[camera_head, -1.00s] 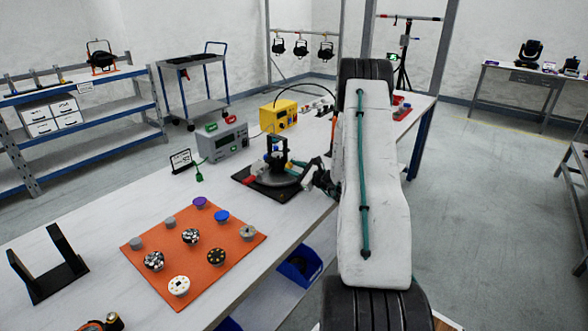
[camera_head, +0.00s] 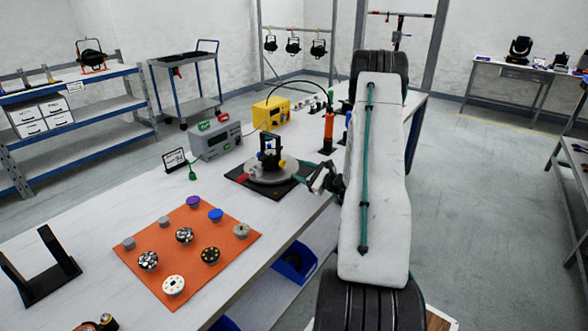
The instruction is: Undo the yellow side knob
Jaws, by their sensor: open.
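A round grey plate (camera_head: 262,176) sits on a black base on the white table and carries a black upright fixture (camera_head: 269,150). A small yellow knob (camera_head: 282,163) shows low on the right side of the fixture. A blue part is near its top, and a red part (camera_head: 241,179) is at the plate's left edge. My gripper (camera_head: 316,181) is open just right of the plate, at about its height and apart from the yellow knob. The fingertips are small and dark here, and the arm hides the table behind them.
An orange mat (camera_head: 246,245) with several knobs lies at the front left. A grey meter box (camera_head: 214,141) and yellow box (camera_head: 271,113) stand behind the fixture. An orange-and-black cylinder (camera_head: 328,130) stands behind my gripper. A black stand (camera_head: 40,275) is at the left.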

